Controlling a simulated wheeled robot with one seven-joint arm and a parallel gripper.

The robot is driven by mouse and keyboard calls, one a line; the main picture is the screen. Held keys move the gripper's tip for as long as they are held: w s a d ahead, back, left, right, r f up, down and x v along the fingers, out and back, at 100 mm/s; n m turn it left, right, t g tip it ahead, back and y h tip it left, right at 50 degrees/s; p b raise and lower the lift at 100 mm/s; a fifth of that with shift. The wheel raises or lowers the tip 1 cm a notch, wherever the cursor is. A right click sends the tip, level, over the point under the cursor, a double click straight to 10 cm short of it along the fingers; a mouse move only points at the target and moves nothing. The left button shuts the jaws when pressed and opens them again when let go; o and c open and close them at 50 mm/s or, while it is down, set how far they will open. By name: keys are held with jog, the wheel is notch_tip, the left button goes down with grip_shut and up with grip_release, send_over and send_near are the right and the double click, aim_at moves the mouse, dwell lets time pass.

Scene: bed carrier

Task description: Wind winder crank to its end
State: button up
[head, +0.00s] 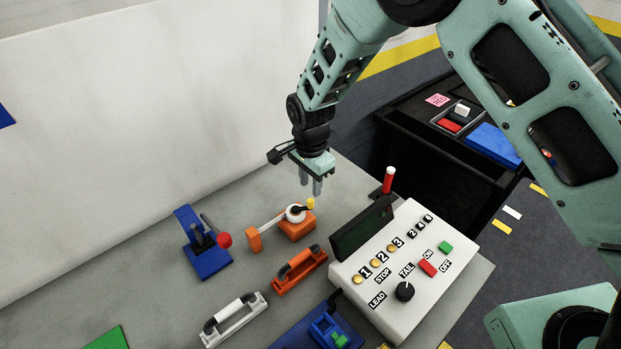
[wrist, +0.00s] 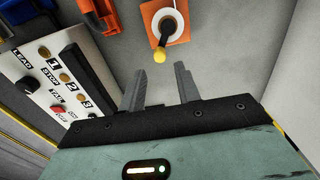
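The winder (head: 294,229) is an orange block with a white round hub on the grey table, and a white bar runs from it to an orange post at its left. Its crank has a short black arm ending in a yellow knob (head: 310,203). In the wrist view the yellow knob (wrist: 159,55) points down toward my fingers, below the white hub (wrist: 168,28). My gripper (head: 311,186) hangs just above the knob, fingers down. In the wrist view my gripper (wrist: 159,88) has its two grey fingertips apart with nothing between them. The knob is beyond the fingertips.
A white control box (head: 402,270) with buttons and a dark screen stands right of the winder. A blue lever unit with a red ball (head: 224,240) is at left. Orange (head: 300,269) and white (head: 234,320) handles lie in front. A pale wall rises behind.

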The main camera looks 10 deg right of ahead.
aim_at(310, 200)
jog(key=shift+f+b, duration=1.55)
jog(key=shift+f, duration=1.2)
jog(key=c, duration=0.5)
